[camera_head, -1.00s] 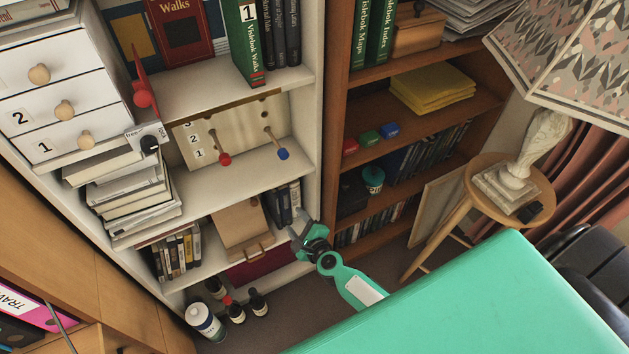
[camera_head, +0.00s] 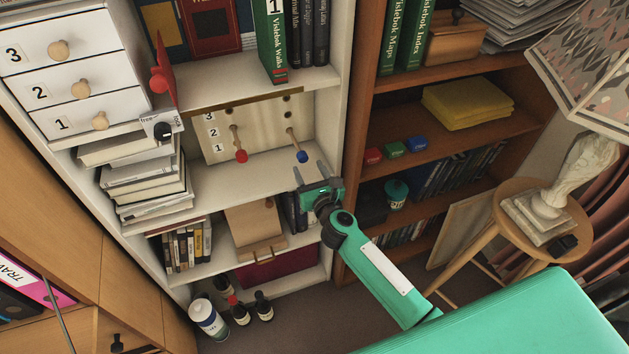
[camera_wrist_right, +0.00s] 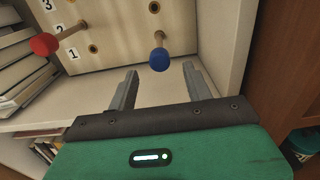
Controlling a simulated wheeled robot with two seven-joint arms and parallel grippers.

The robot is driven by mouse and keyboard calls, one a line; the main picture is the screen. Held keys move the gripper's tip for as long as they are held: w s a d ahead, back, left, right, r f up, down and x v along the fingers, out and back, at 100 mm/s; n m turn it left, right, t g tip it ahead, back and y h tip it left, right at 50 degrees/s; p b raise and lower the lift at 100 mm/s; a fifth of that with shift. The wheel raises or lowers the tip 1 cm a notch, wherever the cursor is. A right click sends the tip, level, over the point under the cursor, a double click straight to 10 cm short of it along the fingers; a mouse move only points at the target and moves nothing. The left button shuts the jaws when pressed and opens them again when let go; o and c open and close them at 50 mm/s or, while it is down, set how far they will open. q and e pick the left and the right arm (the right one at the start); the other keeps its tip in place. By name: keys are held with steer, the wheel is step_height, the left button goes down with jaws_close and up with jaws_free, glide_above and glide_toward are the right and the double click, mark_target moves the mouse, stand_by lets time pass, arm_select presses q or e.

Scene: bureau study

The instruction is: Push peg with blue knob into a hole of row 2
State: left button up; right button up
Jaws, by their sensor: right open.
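The peg with the blue knob (camera_head: 302,157) sticks out of the peg board (camera_head: 262,150), apparently from the right hole of row 1. Its blue knob (camera_wrist_right: 159,61) also shows in the right wrist view, ahead of and between the fingertips. The right-hand holes above it, in rows 2 and 3, look empty. My right gripper (camera_head: 310,170) is open and empty just below and in front of the blue knob, its fingers apart from it. The gripper also shows in the right wrist view (camera_wrist_right: 160,78). My left gripper is out of view.
A peg with a red knob (camera_head: 241,156) sticks out at the left of the board, apparently in row 2. Stacked books (camera_head: 145,190) stand left of it. The white shelf's right side wall (camera_head: 345,110) is close to my right gripper.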

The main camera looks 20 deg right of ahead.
mark_target(304, 160)
steer(key=w, duration=0.5)
steer(key=shift+w+a, duration=0.1)
steer(key=shift+w, duration=0.15)
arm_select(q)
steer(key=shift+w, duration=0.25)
arm_select(e)
steer(key=shift+w, duration=0.3)
steer(key=c, duration=1.1)
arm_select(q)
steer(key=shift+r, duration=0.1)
arm_select(e)
steer(key=shift+s, duration=0.15)
